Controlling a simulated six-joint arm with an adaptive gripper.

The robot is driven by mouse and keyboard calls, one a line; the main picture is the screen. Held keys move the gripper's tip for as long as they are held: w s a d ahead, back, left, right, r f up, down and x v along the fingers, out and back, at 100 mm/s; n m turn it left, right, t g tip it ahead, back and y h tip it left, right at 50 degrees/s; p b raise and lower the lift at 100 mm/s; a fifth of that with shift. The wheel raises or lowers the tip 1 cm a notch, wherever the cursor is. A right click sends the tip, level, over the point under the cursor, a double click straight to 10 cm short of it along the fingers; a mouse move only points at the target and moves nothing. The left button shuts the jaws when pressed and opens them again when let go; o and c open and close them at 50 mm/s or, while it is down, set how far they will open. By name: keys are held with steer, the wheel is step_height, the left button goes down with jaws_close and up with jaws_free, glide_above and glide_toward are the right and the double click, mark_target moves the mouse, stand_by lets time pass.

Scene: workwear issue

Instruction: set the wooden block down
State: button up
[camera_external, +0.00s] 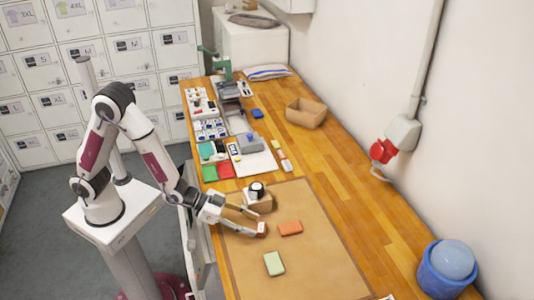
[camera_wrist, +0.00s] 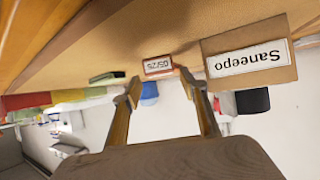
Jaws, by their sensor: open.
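A small reddish-brown block (camera_external: 262,229), which I take for the wooden block, is at the tips of my gripper (camera_external: 255,221) on the tan mat (camera_external: 316,262). In the wrist view the block (camera_wrist: 157,66) shows a white label, seen upside down. It appears between or just beyond the two spread fingertips of my gripper (camera_wrist: 157,80), against the mat surface. The fingers are open, with a visible gap on the left side of the block. Exact contact with the fingers or mat cannot be told.
A cardboard box (camera_external: 260,205) with a black-and-white round item on it stands close beside my gripper; its label shows in the wrist view (camera_wrist: 250,72). An orange block (camera_external: 290,228) and a pale green block (camera_external: 273,263) lie on the mat. The mat's right part is clear.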

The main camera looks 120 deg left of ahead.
mark_target(259, 227)
steer(key=shift+x, duration=1.6)
steer(key=c, duration=0.8)
steer(key=shift+o, duration=0.2)
steer(key=shift+r, duration=0.15)
step_height(259, 227, up, 10)
